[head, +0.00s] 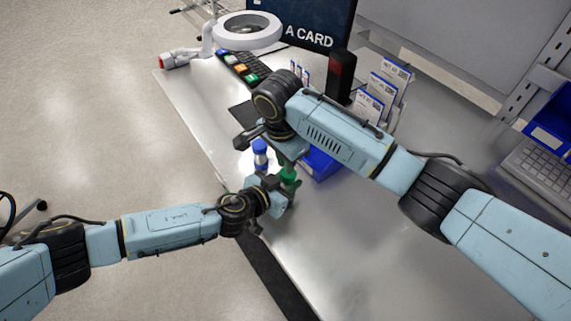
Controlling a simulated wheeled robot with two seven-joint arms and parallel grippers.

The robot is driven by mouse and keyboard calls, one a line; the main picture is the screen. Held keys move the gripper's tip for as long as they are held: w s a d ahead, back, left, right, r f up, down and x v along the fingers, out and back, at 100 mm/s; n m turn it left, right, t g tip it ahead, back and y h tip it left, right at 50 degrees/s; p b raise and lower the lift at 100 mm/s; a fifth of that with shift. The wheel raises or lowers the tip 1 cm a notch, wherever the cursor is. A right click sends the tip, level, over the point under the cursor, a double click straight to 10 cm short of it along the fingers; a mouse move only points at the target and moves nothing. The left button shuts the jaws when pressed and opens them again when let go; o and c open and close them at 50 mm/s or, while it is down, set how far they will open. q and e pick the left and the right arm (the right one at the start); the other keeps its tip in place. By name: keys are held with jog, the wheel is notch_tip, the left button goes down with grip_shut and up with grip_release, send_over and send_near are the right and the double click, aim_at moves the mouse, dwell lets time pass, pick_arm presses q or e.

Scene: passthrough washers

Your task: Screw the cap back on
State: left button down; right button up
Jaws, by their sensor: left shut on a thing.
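A small green object (288,174), which looks like a bottle or its cap, shows between my two grippers over the metal counter. My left gripper (277,197) is shut on it from the left side. My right gripper (288,152) points down just above the green object. Its fingertips are mostly hidden by its own body, so I cannot tell whether it is open, or whether it touches the green object. I cannot make out cap and bottle as separate parts.
A blue and white bottle (260,155) stands just left of my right gripper. A blue bin (320,163) is close on the right. A keypad (239,67), a ring lamp (248,31), a screen (303,22) and card packs (383,90) are farther back. The front counter (350,250) is clear.

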jog(key=shift+a+r, duration=0.1)
jog(key=shift+r, duration=0.7)
pick_arm(q)
jog(key=c, duration=1)
grip_release()
jog(key=shift+s+a, duration=0.1)
jog(key=v, duration=1.3)
pick_arm(e)
jog(key=shift+r, duration=0.1)
pick_arm(q)
jog(key=shift+r, duration=0.15)
jog(key=shift+s, duration=0.1)
pick_arm(e)
jog(key=shift+s, duration=0.15)
